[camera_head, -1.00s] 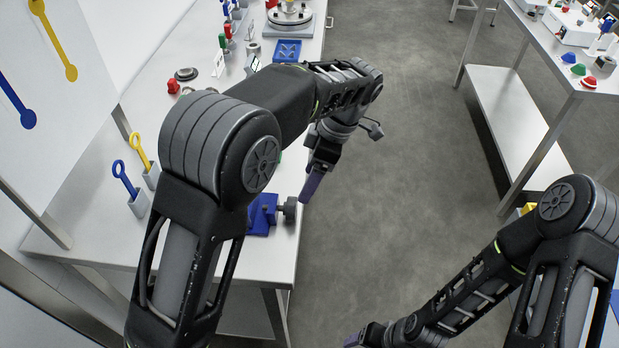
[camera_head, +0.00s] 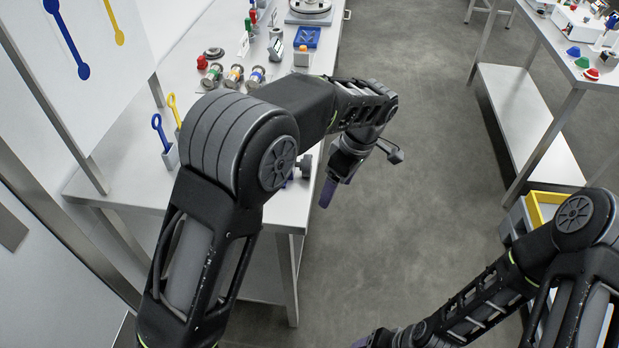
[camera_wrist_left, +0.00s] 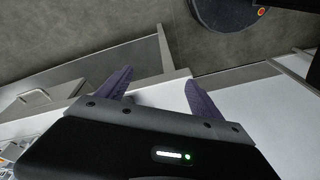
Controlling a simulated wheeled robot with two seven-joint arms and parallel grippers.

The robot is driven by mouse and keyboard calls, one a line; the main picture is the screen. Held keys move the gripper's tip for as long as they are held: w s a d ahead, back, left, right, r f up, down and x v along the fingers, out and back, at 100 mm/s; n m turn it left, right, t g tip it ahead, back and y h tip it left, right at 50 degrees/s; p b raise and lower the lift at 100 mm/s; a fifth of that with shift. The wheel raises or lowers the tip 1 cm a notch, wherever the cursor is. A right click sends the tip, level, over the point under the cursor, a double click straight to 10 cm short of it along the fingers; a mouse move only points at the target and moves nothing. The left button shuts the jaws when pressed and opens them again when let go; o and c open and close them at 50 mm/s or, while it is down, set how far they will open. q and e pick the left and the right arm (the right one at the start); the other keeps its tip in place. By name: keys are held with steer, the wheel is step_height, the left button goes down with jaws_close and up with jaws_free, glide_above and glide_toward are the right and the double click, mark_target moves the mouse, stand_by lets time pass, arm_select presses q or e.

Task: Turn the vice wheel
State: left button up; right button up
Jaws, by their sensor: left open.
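The vice wheel (camera_head: 305,166) is a grey knob at the front right edge of the long white table in the head view. The vice's blue body is almost wholly hidden behind my left arm. My left gripper (camera_head: 328,190) hangs just right of the wheel in the picture, with floor behind its purple fingers. In the left wrist view my left gripper (camera_wrist_left: 157,78) has its two fingers spread with nothing between them. The vice cannot be made out there. My right gripper (camera_head: 362,342) is cut off at the bottom edge of the head view.
The white table (camera_head: 125,165) carries a blue-handled tool (camera_head: 160,130) in a holder, several metal cylinders (camera_head: 233,77) and a blue tray (camera_head: 307,37). A second table (camera_head: 535,60) stands at the right, with a yellow-rimmed bin (camera_head: 545,205) below. Open floor (camera_head: 430,170) lies between them.

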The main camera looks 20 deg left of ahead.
arm_select(q)
steer(key=s+d+f+m+t+h, duration=0.1)
steer(key=s+f+m+h, duration=0.2)
steer(key=f, duration=0.4)
steer(key=s+d+f+m+b, duration=0.1)
steer(key=s+d+f+m, duration=0.1)
steer(key=f+m, duration=0.35)
steer(key=s+d+f+m+t+h, duration=0.1)
steer(key=s+f+m+h, duration=0.15)
steer(key=f, duration=0.55)
steer(key=s+a+f, duration=0.1)
steer(key=s+f, duration=0.2)
steer(key=s, duration=0.3)
steer(key=s+a+f+g+b, duration=0.1)
steer(key=s+f, duration=0.2)
steer(key=s, duration=0.4)
steer(key=s+a+f+b, duration=0.1)
steer(key=s+f, duration=0.2)
steer(key=s, duration=0.4)
steer(key=shift+f+m+h, duration=0.35)
steer(key=shift+m+h, duration=0.05)
steer(key=shift+h, duration=0.05)
arm_select(e)
steer(key=f, duration=0.3)
steer(key=shift+s+a, duration=0.1)
steer(key=shift+s, duration=0.15)
